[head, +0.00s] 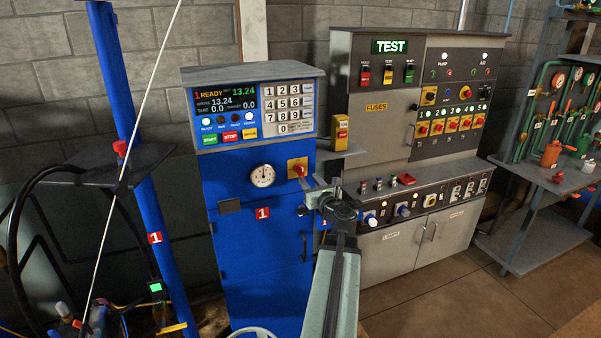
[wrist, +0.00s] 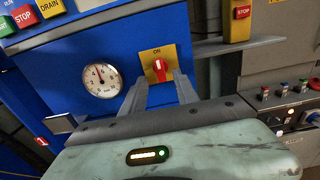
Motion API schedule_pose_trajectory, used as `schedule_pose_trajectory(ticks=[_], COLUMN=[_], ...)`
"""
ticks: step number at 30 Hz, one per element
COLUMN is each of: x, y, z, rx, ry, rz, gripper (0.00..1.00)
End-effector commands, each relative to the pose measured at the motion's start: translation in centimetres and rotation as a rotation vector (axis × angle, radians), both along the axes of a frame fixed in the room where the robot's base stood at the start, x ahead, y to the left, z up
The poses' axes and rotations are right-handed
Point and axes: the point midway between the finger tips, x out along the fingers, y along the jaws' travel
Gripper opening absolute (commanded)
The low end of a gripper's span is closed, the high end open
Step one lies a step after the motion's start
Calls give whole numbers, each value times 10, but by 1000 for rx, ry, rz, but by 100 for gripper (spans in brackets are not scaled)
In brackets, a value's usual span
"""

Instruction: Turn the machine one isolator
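The machine one isolator is a red rotary knob (head: 299,170) on a yellow plate, on the blue front of the machine marked 1. In the wrist view the knob (wrist: 159,69) stands close to upright, below the word ON on its plate. My gripper (head: 310,187) is just in front of and below the knob in the head view. In the wrist view its two fingers (wrist: 162,80) are apart, with the knob appearing between and just beyond their tips. I cannot tell whether they touch it. Nothing is held.
A round dial gauge (head: 262,175) is left of the isolator. A yellow box with a red STOP switch (head: 341,132) sits at upper right, above a grey ledge (wrist: 225,46). The grey TEST panel (head: 385,120) stands to the right. A blue post (head: 130,140) stands left.

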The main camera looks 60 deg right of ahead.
Motion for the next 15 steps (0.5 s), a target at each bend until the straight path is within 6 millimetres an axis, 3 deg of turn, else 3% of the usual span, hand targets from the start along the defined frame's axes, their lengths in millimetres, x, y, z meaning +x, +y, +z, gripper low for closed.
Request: schedule_pose_trajectory(ticks=[15], x=[61], y=[-45], z=[0], rx=[-2], ry=[1], rz=[2], gripper=[36])
